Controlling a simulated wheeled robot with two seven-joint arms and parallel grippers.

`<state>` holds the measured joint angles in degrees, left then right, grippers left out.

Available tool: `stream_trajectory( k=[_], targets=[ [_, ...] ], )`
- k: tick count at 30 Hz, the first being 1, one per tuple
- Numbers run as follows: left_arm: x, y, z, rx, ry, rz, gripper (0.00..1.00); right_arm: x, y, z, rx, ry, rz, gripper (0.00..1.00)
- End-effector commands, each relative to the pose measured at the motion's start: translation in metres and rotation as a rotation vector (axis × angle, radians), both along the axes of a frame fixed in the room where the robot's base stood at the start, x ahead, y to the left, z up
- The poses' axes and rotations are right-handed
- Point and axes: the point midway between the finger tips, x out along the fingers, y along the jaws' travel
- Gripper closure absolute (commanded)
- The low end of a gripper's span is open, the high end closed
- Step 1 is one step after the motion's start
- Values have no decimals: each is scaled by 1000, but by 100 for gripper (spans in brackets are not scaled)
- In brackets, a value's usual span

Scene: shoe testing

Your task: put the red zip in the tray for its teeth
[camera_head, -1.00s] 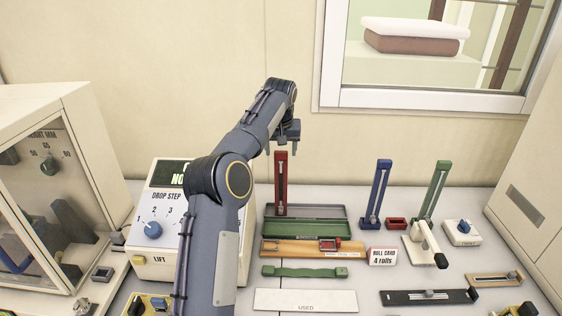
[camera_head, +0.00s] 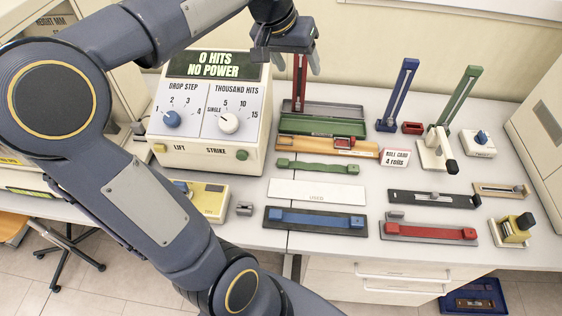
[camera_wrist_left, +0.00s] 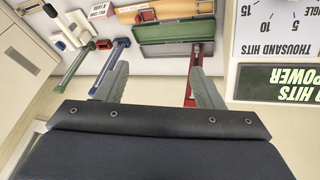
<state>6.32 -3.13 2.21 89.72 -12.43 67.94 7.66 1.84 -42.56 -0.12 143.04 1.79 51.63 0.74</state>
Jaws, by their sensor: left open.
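A red slotted upright strip (camera_head: 300,84), which looks like the red zip, stands behind the open green case (camera_head: 330,126). My left gripper (camera_head: 287,66) is open and empty, pointing down by the strip's upper part and hiding its top. In the left wrist view the gripper (camera_wrist_left: 158,68) has the red strip (camera_wrist_left: 192,94) close beside its right-hand finger; I cannot tell whether they touch. Trays that could hold a zip are a black one (camera_head: 410,201), a tan one (camera_head: 483,187) and a grey one with a red strap (camera_head: 398,238). I cannot tell which is for teeth.
A blue upright (camera_head: 398,95) and a green upright (camera_head: 458,100) stand to the right. A cream tester (camera_head: 205,150) reading "0 HITS NO POWER" stands close left of the gripper. A green strap (camera_head: 318,167), a white "USED" plate (camera_head: 300,190) and a blue strap (camera_head: 315,220) lie in front.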

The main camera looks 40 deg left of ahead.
Motion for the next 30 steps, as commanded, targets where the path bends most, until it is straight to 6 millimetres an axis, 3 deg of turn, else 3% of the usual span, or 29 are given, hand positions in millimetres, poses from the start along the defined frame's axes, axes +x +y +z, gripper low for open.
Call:
stream_trajectory(
  k=[1, 6, 9, 12, 16, 25, 30],
  targets=[
    [-34, -16, -9, -23, -17, -25, 38, 0, 0, 0, 0, 0, 0, 65],
    [-125, -67, -60, -106, -60, -89, 38, 0, 0, 0, 0, 0, 0, 65],
    [-163, -91, -91, -147, -78, -113, 38, 0, 0, 0, 0, 0, 0, 65],
    [-187, -108, -114, -174, -91, -125, 38, 0, 0, 0, 0, 0, 0, 65],
    [-201, -118, -130, -192, -97, -132, 38, 0, 0, 0, 0, 0, 0, 65],
    [-203, -119, -134, -195, -94, -133, 38, 0, 0, -2, 0, 0, 0, 65],
    [-203, -119, -163, -194, -94, -133, 38, 0, 0, -31, 0, 0, 0, 65]
  ],
)
